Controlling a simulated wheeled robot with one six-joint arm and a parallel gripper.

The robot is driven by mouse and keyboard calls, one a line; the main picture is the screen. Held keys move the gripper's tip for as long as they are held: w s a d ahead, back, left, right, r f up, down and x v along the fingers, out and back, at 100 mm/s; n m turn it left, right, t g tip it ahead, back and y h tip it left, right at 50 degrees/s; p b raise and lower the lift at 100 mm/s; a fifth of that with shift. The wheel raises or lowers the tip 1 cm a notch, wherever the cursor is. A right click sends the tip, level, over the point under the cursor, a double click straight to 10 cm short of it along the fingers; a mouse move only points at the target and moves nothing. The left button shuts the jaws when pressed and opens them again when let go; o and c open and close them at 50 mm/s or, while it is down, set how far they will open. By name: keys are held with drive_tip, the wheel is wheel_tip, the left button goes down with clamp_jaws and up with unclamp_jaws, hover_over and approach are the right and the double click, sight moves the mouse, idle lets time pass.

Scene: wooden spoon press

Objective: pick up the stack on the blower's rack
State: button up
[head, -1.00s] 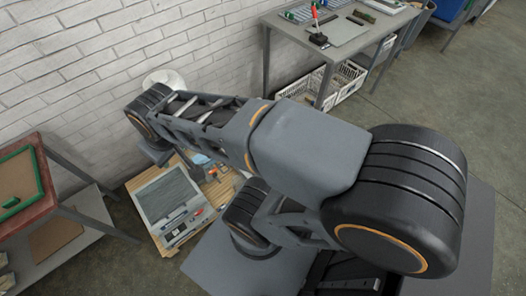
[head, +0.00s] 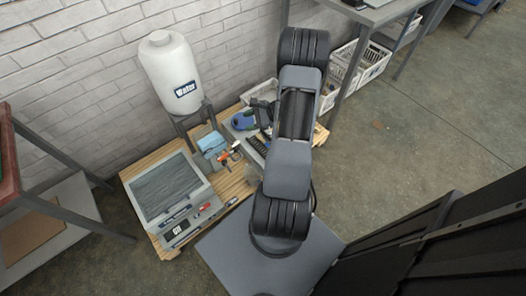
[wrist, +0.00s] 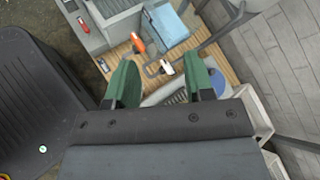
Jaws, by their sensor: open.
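In the wrist view my gripper (wrist: 160,84) is open, its two green fingers apart with nothing held between them. Beyond and below the fingers lies a grey slotted piece (wrist: 176,98), partly hidden by the gripper. A blue round part (wrist: 220,82) shows just right of the right finger. In the head view a blue round-ended device (head: 243,120), possibly the blower, lies on a grey base beside my arm. A dark ribbed piece (head: 257,144) is close to it, partly covered by my arm. I cannot make out a stack clearly.
A grey machine with a dark panel (head: 166,187) sits on a wooden pallet (head: 232,188). A white water tank (head: 172,70) on legs, a blue block (head: 211,142) and an orange-handled tool (head: 224,156) are near. A table (head: 385,12) and white crates (head: 347,62) stand right. Floor at right is clear.

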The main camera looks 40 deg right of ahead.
drive_tip(key=s+d+f+m+t+h+b, duration=0.25)
drive_tip(key=s+d+f+m, duration=0.2)
drive_tip(key=f, duration=0.55)
drive_tip(key=s+d+f+m+t+h+b, duration=0.1)
drive_tip(key=s+d+f+m+h+b, duration=0.3)
drive_tip(key=f, duration=0.6)
drive_tip(key=s+d+f+m+t+h+b, duration=0.2)
drive_tip(key=s+d+f+m, duration=0.15)
drive_tip(key=f+m, duration=0.45)
drive_tip(key=n+b, duration=0.2)
approach(265, 144)
drive_tip(key=shift+d+f+g+h, duration=0.15)
drive_tip(key=shift+d+f, duration=0.05)
drive_tip(key=shift+f, duration=0.35)
drive_tip(key=shift+d+f+g+h, duration=0.1)
drive_tip(key=shift+d+f, duration=0.05)
drive_tip(key=shift+f, duration=0.4)
drive_tip(key=shift+a+b+x, duration=0.2)
drive_tip(key=shift+b+x, duration=1.2)
drive_tip(key=shift+x, duration=1.6)
drive_tip(key=shift+r, duration=0.15)
drive_tip(key=shift+c, duration=0.4)
clamp_jaws()
